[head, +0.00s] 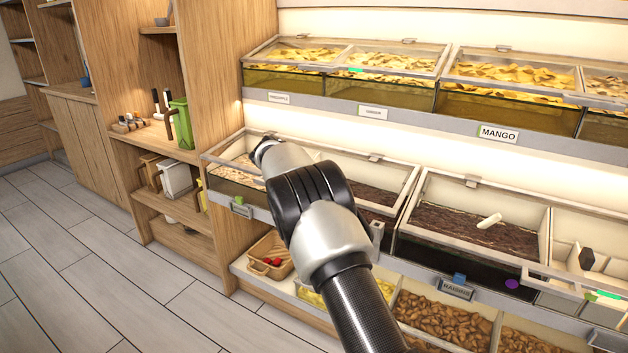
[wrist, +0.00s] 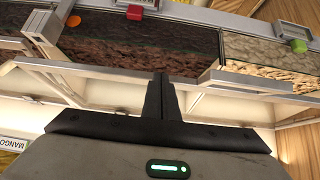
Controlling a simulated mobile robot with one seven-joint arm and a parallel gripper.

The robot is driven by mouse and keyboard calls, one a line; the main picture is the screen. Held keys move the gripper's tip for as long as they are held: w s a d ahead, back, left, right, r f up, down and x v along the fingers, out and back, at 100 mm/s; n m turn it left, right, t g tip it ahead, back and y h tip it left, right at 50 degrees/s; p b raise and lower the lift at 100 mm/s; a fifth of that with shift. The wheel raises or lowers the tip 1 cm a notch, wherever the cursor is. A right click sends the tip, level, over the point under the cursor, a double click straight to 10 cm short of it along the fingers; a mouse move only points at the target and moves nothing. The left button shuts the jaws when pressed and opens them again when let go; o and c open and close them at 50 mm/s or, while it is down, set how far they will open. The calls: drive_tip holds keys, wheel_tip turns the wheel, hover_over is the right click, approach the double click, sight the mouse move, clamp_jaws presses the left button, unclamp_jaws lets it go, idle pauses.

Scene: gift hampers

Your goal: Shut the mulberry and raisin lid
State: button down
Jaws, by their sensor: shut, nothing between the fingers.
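The left bin of the middle row holds light contents (wrist: 272,63) beside dark contents (wrist: 135,48). I take it to be the mulberry and raisin bin, but I cannot read its label. In the head view its pale-framed glass lid (head: 400,170) shows a small handle at the far edge; my arm hides much of it. I cannot tell how far open the lid is. My gripper (wrist: 165,76) is shut and empty. In the wrist view its fingertips are close to a pale frame bar; I cannot tell whether they touch. The head view mostly hides the fingers.
A bin of dark contents with a white scoop (head: 489,220) stands to the right. The mango bin (head: 505,108) and other lidded bins fill the row above. Nut bins (head: 440,320) and a wicker basket (head: 270,257) sit below. The floor (head: 90,250) at left is clear.

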drive_tip(key=shift+f, duration=0.25)
idle(0.5)
